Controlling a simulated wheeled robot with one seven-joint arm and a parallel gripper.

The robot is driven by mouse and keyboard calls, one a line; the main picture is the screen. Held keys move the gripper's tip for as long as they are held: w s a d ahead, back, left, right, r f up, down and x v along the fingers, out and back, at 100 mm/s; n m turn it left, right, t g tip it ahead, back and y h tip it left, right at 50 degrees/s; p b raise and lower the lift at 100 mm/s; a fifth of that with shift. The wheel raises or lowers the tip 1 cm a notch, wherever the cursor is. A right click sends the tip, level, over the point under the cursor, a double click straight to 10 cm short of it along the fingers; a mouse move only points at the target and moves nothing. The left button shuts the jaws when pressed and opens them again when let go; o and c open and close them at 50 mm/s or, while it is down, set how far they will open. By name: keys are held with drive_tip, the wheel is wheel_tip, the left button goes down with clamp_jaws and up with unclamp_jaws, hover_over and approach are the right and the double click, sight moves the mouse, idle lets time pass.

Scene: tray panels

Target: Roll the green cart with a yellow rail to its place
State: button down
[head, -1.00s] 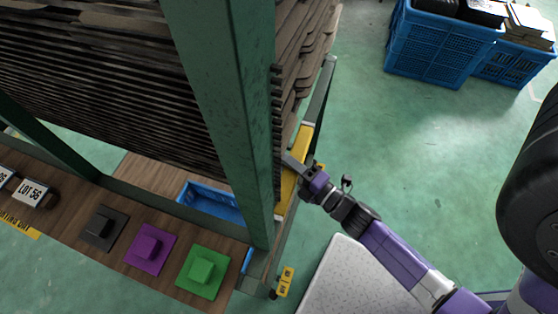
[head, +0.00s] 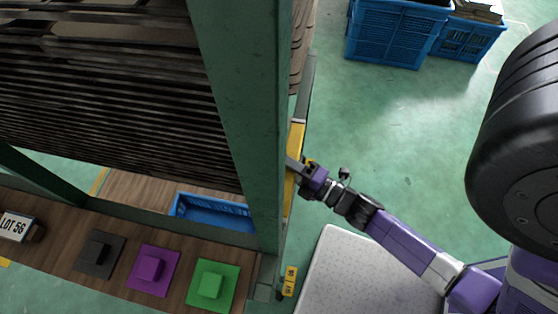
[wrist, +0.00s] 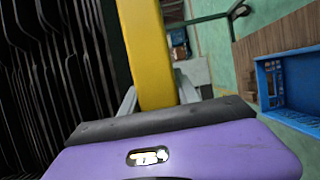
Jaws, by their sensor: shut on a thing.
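The green cart (head: 240,120) stands on the left in the head view, its thick green post in front and stacks of dark panels on it. Its yellow rail (head: 297,135) runs along the right side. My gripper (head: 297,168) is shut on the yellow rail from the right; the post hides part of the fingers. In the wrist view the yellow rail (wrist: 148,55) runs up from between my fingers, beside the dark panels (wrist: 50,70). The cart's marked place cannot be made out.
A wooden shelf or bench with black, purple (head: 152,270) and green (head: 212,285) blocks and a blue bin (head: 215,212) lies at lower left. Blue crates (head: 392,32) stand at the back right. The green floor (head: 400,130) between crates and cart is open.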

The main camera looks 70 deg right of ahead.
drive_tip(key=shift+s+d+f, duration=0.15)
drive_tip(key=shift+s, duration=0.2)
drive_tip(key=c, duration=0.9)
unclamp_jaws()
drive_tip(key=shift+c, duration=0.2)
drive_tip(key=shift+o, duration=0.2)
drive_tip(key=s+a+b, duration=0.1)
drive_tip(key=s, duration=0.6)
drive_tip(key=shift+s+a, duration=0.3)
drive_tip(key=shift+a, duration=0.05)
